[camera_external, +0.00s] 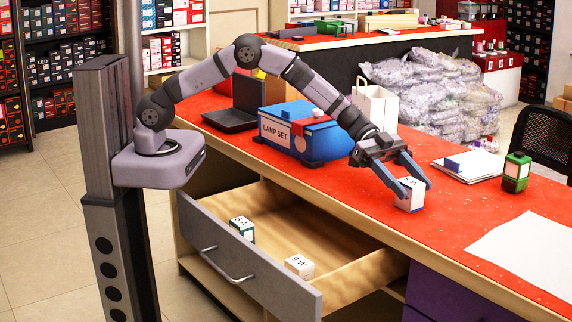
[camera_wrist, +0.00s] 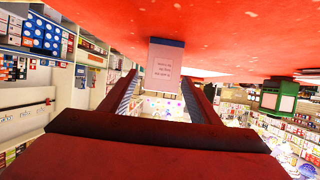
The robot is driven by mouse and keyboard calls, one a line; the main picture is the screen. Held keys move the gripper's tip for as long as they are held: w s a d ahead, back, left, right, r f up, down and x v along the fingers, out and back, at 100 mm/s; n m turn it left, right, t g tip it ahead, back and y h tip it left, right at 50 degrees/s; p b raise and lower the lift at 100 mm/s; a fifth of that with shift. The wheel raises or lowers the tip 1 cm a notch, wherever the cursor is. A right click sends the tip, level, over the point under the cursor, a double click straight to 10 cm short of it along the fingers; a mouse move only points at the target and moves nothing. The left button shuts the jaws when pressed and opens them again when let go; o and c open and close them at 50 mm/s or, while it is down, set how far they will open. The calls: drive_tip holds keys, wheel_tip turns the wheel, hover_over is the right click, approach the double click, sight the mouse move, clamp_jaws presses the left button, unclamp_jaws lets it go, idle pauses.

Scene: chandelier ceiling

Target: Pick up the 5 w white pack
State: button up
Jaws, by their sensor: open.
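A small white pack (camera_external: 411,198) stands upright on the red counter, with a marking on its top too small to read surely. My gripper (camera_external: 417,190) is open, with one finger on each side of this pack. In the wrist view the pack (camera_wrist: 165,68), white with a blue band by the counter and small print, is upside down beyond and between the fingertips (camera_wrist: 162,82). Narrow gaps seem to show beside it; contact is hard to tell. A white pack (camera_external: 299,266) and a white-and-green pack (camera_external: 243,229) stand in the open drawer (camera_external: 262,246).
The blue lamp set box (camera_external: 290,135) stands left of my gripper, with a white paper bag (camera_external: 376,107) behind. A white sheet (camera_external: 530,250) lies at the front right. Counter between is clear.

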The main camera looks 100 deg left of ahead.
sight(417, 183)
drive_tip(key=shift+w+d+f, duration=0.1)
drive_tip(key=shift+w+d, duration=0.15)
drive_tip(key=c, duration=1.2)
drive_tip(key=shift+o, duration=0.2)
wheel_tip(417, 183, up, 10)
drive_tip(key=shift+r+p, duration=0.1)
drive_tip(key=shift+p, duration=0.35)
